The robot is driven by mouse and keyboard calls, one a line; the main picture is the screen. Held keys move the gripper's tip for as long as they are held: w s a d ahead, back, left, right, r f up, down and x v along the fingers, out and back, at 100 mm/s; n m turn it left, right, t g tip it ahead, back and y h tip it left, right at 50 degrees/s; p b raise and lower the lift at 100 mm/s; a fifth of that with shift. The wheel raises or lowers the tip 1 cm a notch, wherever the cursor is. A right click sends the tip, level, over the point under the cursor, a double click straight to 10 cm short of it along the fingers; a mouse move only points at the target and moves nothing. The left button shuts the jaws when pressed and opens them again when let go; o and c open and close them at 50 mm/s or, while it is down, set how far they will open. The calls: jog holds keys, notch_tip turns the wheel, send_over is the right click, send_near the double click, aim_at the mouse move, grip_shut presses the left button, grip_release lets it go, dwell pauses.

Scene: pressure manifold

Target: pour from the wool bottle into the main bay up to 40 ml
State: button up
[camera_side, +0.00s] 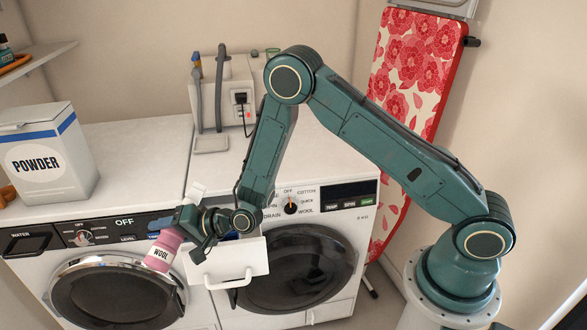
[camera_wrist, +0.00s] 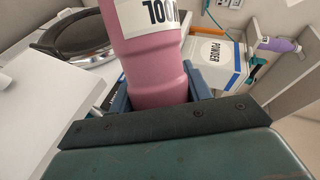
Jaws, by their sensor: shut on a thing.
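The wool bottle (camera_side: 162,252) is pink with a white "WOOL" label. My gripper (camera_side: 192,222) is shut on it, and the bottle looks tilted, just left of the open drawer (camera_side: 243,262) of the right machine. In the wrist view the bottle (camera_wrist: 155,55) stands between the jaws and runs out of the top of the picture, so its mouth does not show. The drawer is white with a front handle. My wrist covers most of its inside, so the main bay and any liquid level cannot be made out. No stream of liquid is visible.
A powder box (camera_side: 45,155) stands on the left machine (camera_side: 150,140). The right machine's dial (camera_side: 290,208) and round door (camera_side: 298,268) are beside and below the drawer. A grey unit with hoses (camera_side: 225,90) stands behind. A red flowered ironing board (camera_side: 415,75) leans at right.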

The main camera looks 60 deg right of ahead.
jog(key=shift+w+d+m+y, duration=0.1)
jog(key=shift+d+m+y, duration=0.25)
jog(key=shift+m, duration=0.35)
dwell(2.2)
jog(key=shift+a, duration=0.1)
jog(key=shift+a+r+n, duration=0.15)
jog(key=shift+a+n, duration=0.15)
jog(key=shift+n, duration=0.2)
jog(key=shift+d+f+n+h, duration=0.15)
jog(key=shift+f+n+h, duration=0.3)
jog(key=shift+n+h, duration=0.15)
jog(key=shift+f, duration=0.1)
jog(key=shift+n, duration=0.3)
